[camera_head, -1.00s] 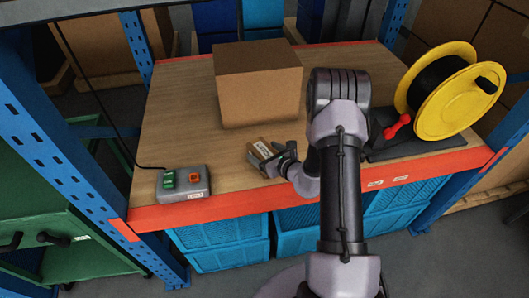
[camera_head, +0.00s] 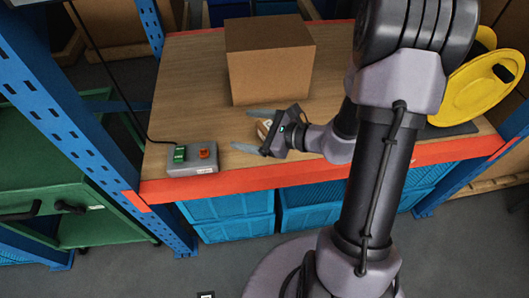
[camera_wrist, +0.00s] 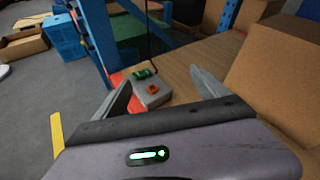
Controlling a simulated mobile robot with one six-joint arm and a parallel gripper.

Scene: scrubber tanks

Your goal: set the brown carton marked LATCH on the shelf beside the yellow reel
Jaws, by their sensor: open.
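The yellow reel (camera_head: 472,92) stands at the shelf's right end, partly hidden by my arm.
A large brown carton (camera_head: 270,72) stands behind my gripper. A grey control box (camera_head: 192,160) with green and orange buttons sits at the front left, also in the wrist view (camera_wrist: 150,90). Blue rack posts (camera_head: 70,110) bound the left side. Blue crates (camera_head: 235,207) are below.

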